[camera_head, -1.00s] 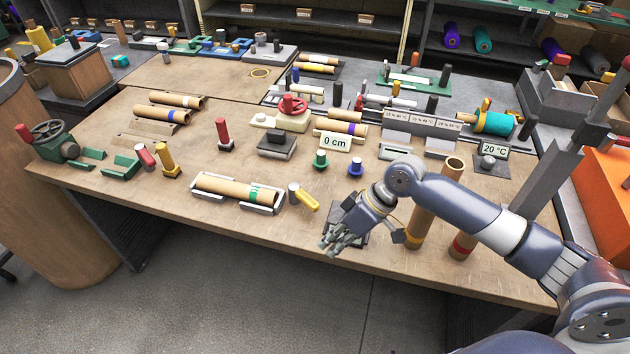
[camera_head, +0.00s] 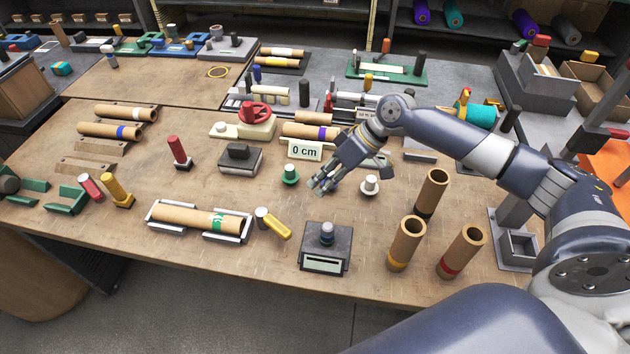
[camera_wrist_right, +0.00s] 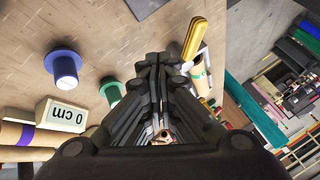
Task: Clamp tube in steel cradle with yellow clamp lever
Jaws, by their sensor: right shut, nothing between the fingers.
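A brown tube with a green band (camera_head: 180,216) lies in the steel cradle (camera_head: 156,226) near the front edge of the table. The yellow clamp lever (camera_head: 277,229) sits at the right end of the cradle, its handle angled to the front right, away from the tube. In the wrist view the lever (camera_wrist_right: 194,38) and the banded tube (camera_wrist_right: 201,76) show past my fingers. My right gripper (camera_head: 322,186) is shut and empty, above the table behind and to the right of the lever. It partly hides the blue peg. My left gripper is out of view.
A grey device with a dark knob (camera_head: 327,262) stands right of the lever. Upright tubes (camera_head: 407,242) stand further right. A green peg (camera_head: 290,175), a white peg (camera_head: 370,186) and the "0 cm" sign (camera_head: 305,151) are close to my right gripper.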

